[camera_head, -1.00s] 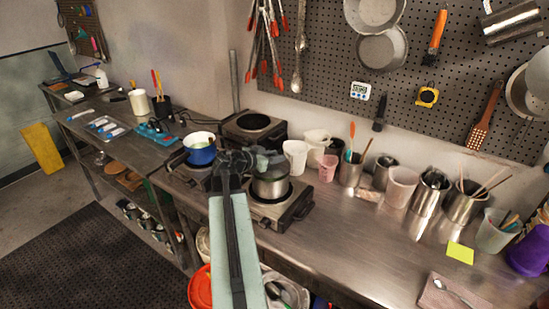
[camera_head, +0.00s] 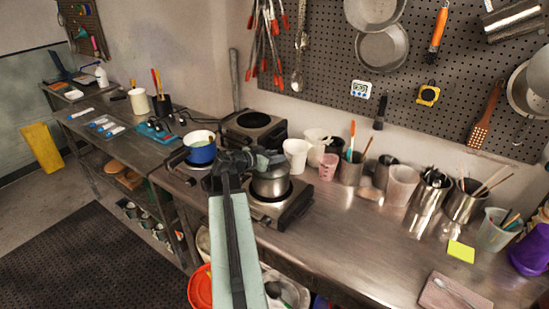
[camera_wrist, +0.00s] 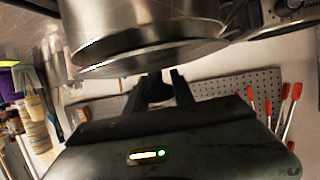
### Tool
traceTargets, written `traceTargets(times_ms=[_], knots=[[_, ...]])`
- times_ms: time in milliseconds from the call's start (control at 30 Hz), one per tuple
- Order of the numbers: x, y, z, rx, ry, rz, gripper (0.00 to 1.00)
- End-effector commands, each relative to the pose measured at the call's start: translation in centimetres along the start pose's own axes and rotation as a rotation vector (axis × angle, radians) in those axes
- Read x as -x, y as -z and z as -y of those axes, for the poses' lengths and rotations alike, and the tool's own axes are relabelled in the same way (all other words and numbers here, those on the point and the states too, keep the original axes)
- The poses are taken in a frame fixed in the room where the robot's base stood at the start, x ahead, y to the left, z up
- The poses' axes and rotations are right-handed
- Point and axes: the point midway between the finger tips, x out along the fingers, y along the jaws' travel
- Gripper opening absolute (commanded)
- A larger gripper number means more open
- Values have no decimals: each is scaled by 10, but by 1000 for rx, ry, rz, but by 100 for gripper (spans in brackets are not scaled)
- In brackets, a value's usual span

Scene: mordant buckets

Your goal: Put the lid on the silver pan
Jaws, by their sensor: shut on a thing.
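The silver pan (camera_head: 270,187) stands on the right front burner. In the wrist view, which is upside down, the pan's side (camera_wrist: 150,18) fills the top. My gripper (camera_head: 262,160) is over the pan and partly hides its top. In the wrist view my gripper (camera_wrist: 158,88) is shut on the lid (camera_wrist: 160,62) by its middle. The lid is a silver disc at the pan's mouth, with a dark gap along part of the rim. Whether it touches the pan I cannot tell.
A blue pot (camera_head: 201,152) stands on the burner to the left. An empty hot plate (camera_head: 253,125) is behind. White cups (camera_head: 296,154) stand close to the right of the pan.

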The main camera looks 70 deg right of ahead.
Motion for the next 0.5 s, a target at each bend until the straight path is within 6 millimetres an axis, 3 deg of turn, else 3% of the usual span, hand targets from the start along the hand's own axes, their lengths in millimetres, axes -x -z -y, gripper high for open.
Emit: traceTargets(times_ms=[500], knots=[[-4, -10, 0, 0, 0, 0, 0]])
